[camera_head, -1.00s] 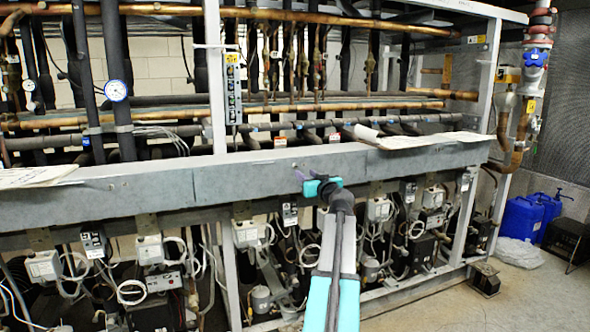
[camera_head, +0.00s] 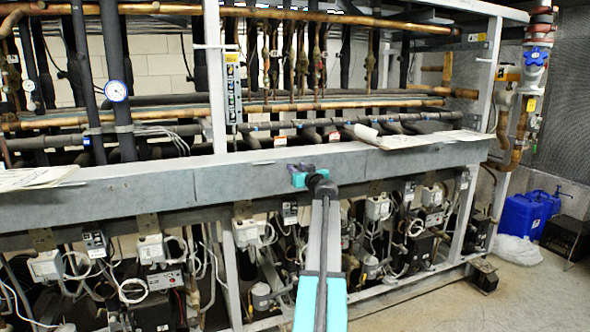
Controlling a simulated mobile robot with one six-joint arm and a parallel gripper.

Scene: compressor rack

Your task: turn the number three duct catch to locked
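A long grey metal duct (camera_head: 240,182) runs across the front of the rack at mid height. My gripper (camera_head: 300,169), with teal and dark parts, is at the front face of this duct, a little right of the picture's middle. Its fingertips are small and seen from behind, so I cannot tell whether they are open, or whether they touch the duct. I cannot make out the number three catch; the gripper covers part of the duct face there.
Open papers (camera_head: 415,140) lie on the duct's top at the right, and another sheet (camera_head: 35,178) at the left. Copper pipes (camera_head: 330,106) run above. Control boxes (camera_head: 150,248) and cables hang below. Blue canisters (camera_head: 523,215) stand on the floor at right.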

